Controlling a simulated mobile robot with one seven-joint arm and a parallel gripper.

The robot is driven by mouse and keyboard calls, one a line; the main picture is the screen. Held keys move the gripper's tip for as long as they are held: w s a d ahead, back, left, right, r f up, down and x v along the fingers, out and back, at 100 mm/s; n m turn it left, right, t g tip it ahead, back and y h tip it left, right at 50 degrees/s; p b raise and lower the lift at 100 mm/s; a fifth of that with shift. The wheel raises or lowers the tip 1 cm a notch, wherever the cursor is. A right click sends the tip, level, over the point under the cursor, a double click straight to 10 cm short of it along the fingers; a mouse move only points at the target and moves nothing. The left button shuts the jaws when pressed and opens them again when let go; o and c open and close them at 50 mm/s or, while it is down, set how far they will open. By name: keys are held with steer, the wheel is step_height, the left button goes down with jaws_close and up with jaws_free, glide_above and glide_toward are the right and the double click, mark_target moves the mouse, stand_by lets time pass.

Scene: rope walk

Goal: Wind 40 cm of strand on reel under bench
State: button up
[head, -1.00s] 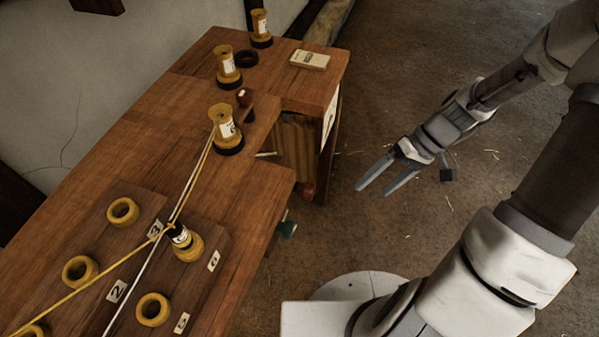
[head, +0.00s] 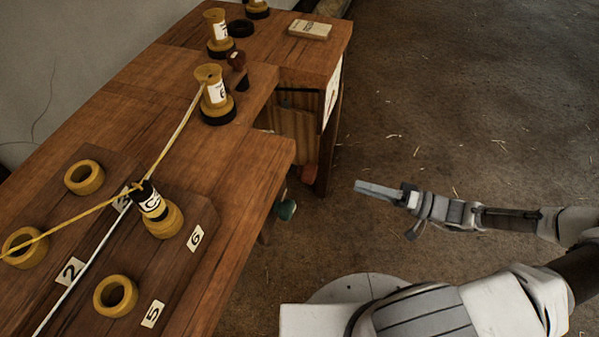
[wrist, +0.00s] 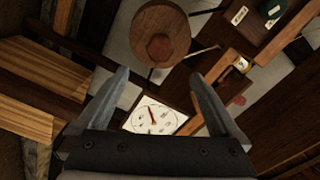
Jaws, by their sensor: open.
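My gripper (head: 358,188) is open and empty, right of the bench (head: 150,95) in the head view, its fingers pointing left toward the bench's side. In the wrist view my gripper (wrist: 158,75) has its fingers spread with nothing between them. Beyond the fingertips is a round wooden disc (wrist: 145,30) with a darker hub, which looks like the reel; the head view does not show it. A white dial (wrist: 157,116) with a needle shows between the fingers. A yellow strand (head: 80,217) and a white strand (head: 85,260) run across the bench top by a black-topped bobbin (head: 152,206).
Yellow bobbins (head: 214,92) stand along the bench top, with a pale box (head: 310,29) at its far end. A green knob (head: 287,210) and a red knob (head: 311,175) stick out at the bench's side. The floor (head: 440,120) around my gripper is clear.

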mark_target(300, 169)
steer(key=b+x, duration=0.3)
steer(key=x, duration=1.4)
steer(key=shift+w+a+b, duration=0.1)
steer(key=shift+a+b, duration=0.1)
steer(key=shift+b, duration=0.15)
steer(key=shift+c, duration=0.2)
steer(key=c, duration=1.3)
steer(key=shift+c, duration=0.2)
steer(key=shift+p, duration=0.35)
